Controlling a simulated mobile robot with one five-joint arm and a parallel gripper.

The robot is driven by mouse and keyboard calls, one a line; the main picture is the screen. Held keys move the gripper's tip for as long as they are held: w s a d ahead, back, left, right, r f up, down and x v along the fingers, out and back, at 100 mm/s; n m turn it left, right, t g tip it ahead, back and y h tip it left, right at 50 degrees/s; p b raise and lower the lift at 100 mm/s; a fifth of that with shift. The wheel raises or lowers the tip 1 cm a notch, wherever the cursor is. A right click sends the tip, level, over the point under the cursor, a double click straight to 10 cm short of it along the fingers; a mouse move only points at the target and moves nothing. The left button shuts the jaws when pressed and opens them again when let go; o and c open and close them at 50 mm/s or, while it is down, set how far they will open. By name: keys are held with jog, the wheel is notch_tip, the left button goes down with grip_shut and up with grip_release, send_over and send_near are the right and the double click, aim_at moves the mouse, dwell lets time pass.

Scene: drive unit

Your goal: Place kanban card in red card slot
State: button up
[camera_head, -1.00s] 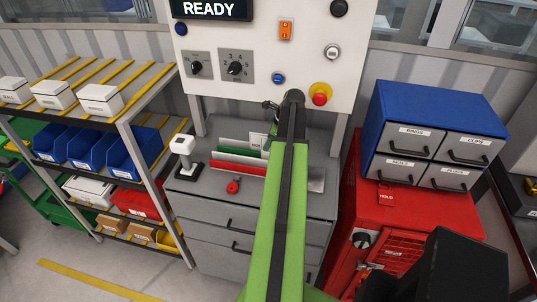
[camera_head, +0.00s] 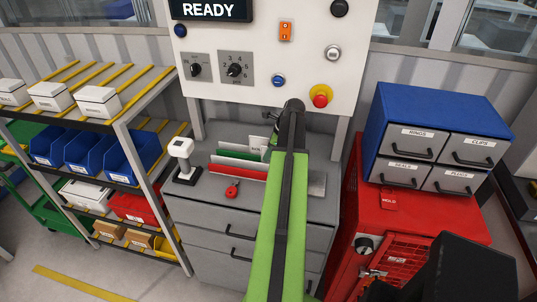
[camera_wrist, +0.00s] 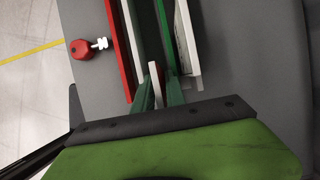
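The white kanban card (camera_wrist: 156,84) shows edge-on between the two green fingers of my gripper (camera_wrist: 157,94) in the wrist view. In the wrist view the card appears right of the red panel, nearer the green panel (camera_wrist: 163,30). I cannot tell its height above the slots.
Green (camera_head: 238,157) and white slots (camera_wrist: 186,40) stand behind the red one. A red knob-like object (camera_head: 232,188) lies in front, with a white-headed device (camera_head: 183,160) to the left. The control panel (camera_head: 265,70) rises behind. A red cabinet (camera_head: 420,217) stands right.

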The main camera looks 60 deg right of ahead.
jog(key=p+v, duration=1)
jog(key=v, duration=0.1)
jog(key=shift+w+r, duration=0.15)
jog(key=shift+r, duration=0.2)
jog(key=shift+s+r+p, duration=0.3)
jog(key=shift+r+p, duration=0.05)
jog(key=shift+p, duration=0.2)
jog(key=shift+f, duration=0.1)
